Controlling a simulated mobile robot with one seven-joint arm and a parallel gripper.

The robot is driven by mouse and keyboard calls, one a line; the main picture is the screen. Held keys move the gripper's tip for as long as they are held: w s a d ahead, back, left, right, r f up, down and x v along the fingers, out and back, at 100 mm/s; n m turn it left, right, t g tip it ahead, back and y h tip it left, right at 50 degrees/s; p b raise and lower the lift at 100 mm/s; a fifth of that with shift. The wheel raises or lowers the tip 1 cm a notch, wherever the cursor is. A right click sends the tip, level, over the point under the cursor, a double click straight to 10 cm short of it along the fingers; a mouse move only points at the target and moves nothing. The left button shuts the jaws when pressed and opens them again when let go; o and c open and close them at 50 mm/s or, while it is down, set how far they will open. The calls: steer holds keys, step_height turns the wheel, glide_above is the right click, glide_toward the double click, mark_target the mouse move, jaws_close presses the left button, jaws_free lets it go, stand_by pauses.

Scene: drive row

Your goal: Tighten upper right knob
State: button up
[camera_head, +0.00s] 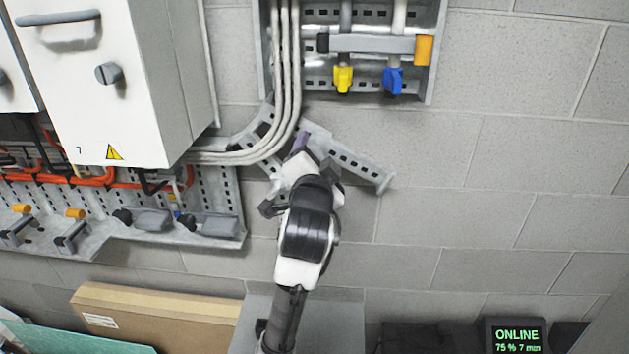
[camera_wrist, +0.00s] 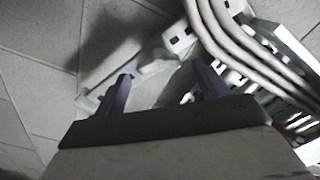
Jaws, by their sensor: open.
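An orange knob (camera_head: 424,50) sits at the right end of a grey clamp bar (camera_head: 370,44) in the upper right of the head view. The bar crosses vertical conduits on a perforated metal tray (camera_head: 436,62). My gripper (camera_head: 303,148) is below and left of this knob, in front of the wall near the bend of the grey cables, apart from the knob. In the wrist view the two purple fingers of my gripper (camera_wrist: 163,86) stand wide apart with nothing between them. No orange knob shows in the wrist view.
Grey cables (camera_head: 283,60) bend left beside my gripper; they also show in the wrist view (camera_wrist: 240,55). A slanted perforated bracket (camera_head: 368,172) is behind it. Yellow (camera_head: 343,80) and blue (camera_head: 393,80) fittings hang below the clamp. A white cabinet (camera_head: 110,110) is left. Bare wall lies right.

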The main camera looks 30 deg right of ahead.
steer(key=b+v, duration=0.5)
steer(key=v, duration=0.2)
steer(key=shift+f+b, duration=0.3)
steer(key=shift+f, duration=0.05)
steer(key=b+v, duration=0.1)
steer(key=b, duration=0.1)
steer(key=b+v, duration=0.4)
steer(key=shift+r, duration=0.35)
